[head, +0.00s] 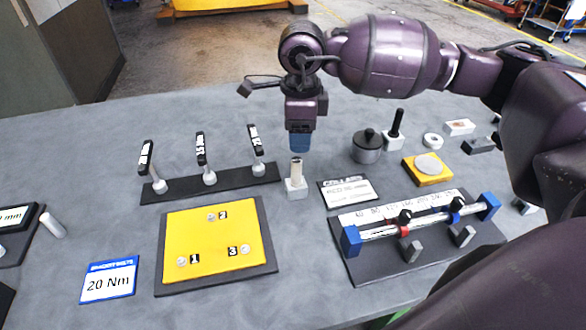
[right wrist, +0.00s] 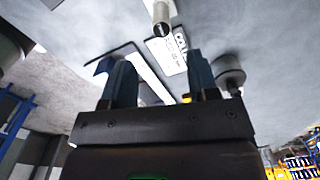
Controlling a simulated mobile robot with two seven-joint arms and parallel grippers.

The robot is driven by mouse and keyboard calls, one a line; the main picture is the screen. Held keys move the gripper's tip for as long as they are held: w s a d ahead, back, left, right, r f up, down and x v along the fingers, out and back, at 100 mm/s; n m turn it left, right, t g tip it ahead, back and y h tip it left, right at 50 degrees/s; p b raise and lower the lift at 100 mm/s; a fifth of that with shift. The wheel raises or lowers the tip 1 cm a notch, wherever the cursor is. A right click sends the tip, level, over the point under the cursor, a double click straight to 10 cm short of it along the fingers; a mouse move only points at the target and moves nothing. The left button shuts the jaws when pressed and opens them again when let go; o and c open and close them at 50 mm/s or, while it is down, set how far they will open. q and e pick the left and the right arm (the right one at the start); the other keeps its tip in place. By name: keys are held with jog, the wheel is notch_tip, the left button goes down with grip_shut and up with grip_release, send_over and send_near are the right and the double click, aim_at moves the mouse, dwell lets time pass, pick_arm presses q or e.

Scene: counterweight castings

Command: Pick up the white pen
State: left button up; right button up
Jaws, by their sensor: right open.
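What looks like the white pen (head: 296,169) stands upright in a small pale block (head: 296,188) on the grey table. My right gripper (head: 300,146) hangs just above it, pointing down, its blue fingers close over the pen's top in the head view. In the right wrist view my right gripper (right wrist: 162,85) has its two blue fingers apart with nothing between them. A pale cylinder with a dark end, seemingly the pen (right wrist: 161,16), shows beyond the fingertips near the top edge. My left gripper is not in view.
A yellow numbered plate (head: 195,240) and a rack of upright black-handled tools (head: 240,176) lie to the left. A sign (head: 346,192), a rail fixture (head: 380,270) and a grey pot (head: 366,152) are to the right. A black pen-like thing (head: 397,122) stands behind.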

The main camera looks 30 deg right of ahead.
aim_at(296, 171)
notch_tip(296, 171, down, 6)
jog(key=shift+r, duration=0.2)
jog(key=shift+w+a+f, duration=0.1)
jog(key=shift+w+f, duration=0.05)
jog(key=shift+f, duration=1.2)
jog(key=shift+w+a+f, duration=0.1)
jog(key=shift+w+f, duration=0.05)
jog(key=shift+f, duration=1.15)
jog(key=c, duration=0.9)
